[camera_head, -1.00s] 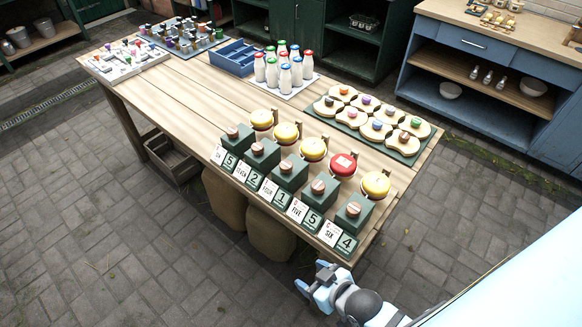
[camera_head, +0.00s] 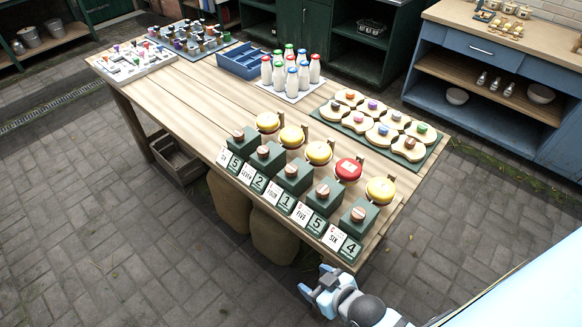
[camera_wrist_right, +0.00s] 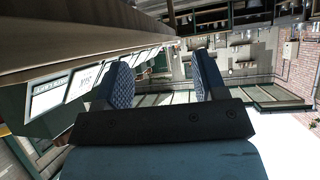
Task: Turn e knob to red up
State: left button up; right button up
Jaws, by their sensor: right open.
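Five green boxes stand in a slanting row along the table's near edge, each with a round wooden-looking knob on top: the first (camera_head: 238,134), second (camera_head: 263,152), third (camera_head: 291,170), fourth (camera_head: 322,190) and last knob (camera_head: 358,214). Behind them are round discs, yellow except one red disc (camera_head: 348,168) behind the fourth box. Letters telling which knob is "e" are not readable. My right gripper (camera_head: 314,286) is open and empty, off the table's near right corner, below the last box. The right wrist view shows its two fingers (camera_wrist_right: 163,84) apart. My left gripper is not in view.
Word and number cards (camera_head: 333,237) line the table's near edge. Behind are a green board (camera_head: 425,160) with knobbed bread-like pieces, capped bottles (camera_head: 291,72) and a blue crate (camera_head: 222,66). The wooden table (camera_head: 190,100) has bare planks at left.

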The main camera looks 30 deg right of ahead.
jog(key=w+a+r+n+t+y+b, duration=0.3)
jog(key=w+r+n+t+y, duration=0.3)
jog(key=w+r+y, duration=0.8)
notch_tip(320, 180, up, 7)
jog(key=n+g+h+b, duration=0.4)
jog(key=g+h, duration=0.9)
jog(key=g, duration=0.2)
send_over(292, 168)
jog(key=s+d, duration=0.2)
jog(key=d, duration=0.3)
jog(key=shift+n, duration=0.3)
jog(key=x, duration=1.2)
jog(key=shift+a+f+p, duration=0.25)
jog(key=shift+f+p, duration=0.05)
jog(key=shift+p, duration=0.05)
jog(key=shift+c, duration=0.3)
